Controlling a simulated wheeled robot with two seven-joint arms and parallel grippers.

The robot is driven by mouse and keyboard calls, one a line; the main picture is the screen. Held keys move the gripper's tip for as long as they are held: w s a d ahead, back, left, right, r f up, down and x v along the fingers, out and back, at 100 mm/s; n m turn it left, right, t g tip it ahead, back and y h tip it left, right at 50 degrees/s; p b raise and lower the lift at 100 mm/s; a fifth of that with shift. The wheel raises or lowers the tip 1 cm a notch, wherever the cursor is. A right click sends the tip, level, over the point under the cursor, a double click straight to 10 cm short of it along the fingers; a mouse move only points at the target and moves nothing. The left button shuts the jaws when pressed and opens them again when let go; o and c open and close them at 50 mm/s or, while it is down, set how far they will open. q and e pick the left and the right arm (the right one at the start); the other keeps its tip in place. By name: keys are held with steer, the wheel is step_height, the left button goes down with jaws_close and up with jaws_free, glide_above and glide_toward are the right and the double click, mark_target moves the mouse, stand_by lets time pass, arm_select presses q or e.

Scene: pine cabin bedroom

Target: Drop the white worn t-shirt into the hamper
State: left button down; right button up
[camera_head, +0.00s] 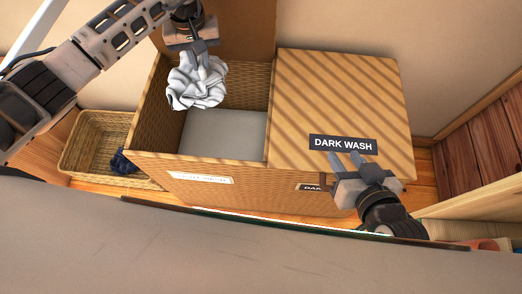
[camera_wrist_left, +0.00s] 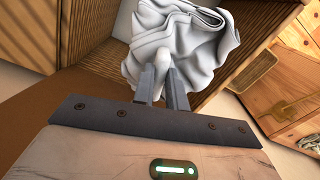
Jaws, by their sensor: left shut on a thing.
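The white worn t-shirt (camera_head: 197,84) is a crumpled bundle, also large in the left wrist view (camera_wrist_left: 185,35). My left gripper (camera_head: 200,52) is shut on it and holds it above the open left compartment of the wicker hamper (camera_head: 152,112). The compartment's pale floor (camera_head: 224,134) shows bare below the shirt. The left lid (camera_head: 232,28) is raised at the back. The right lid (camera_head: 335,95), with a dark "DARK WASH" label, is shut. My right gripper (camera_head: 346,160) is open and empty at that lid's front edge, its fingers over the lid near the label.
A smaller wicker basket (camera_head: 90,140) stands on the floor left of the hamper, with a dark cloth (camera_head: 122,162) at its right side. A grey surface (camera_head: 200,240) fills the foreground. Wooden furniture (camera_head: 480,150) stands at the right. The wall is close behind the hamper.

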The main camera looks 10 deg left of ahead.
arm_select(q)
steer(key=c, duration=1.3)
jaws_free()
steer(key=shift+c, duration=0.2)
steer(key=shift+r, duration=0.1)
step_height(320, 180, up, 12)
steer(key=shift+d, duration=0.1)
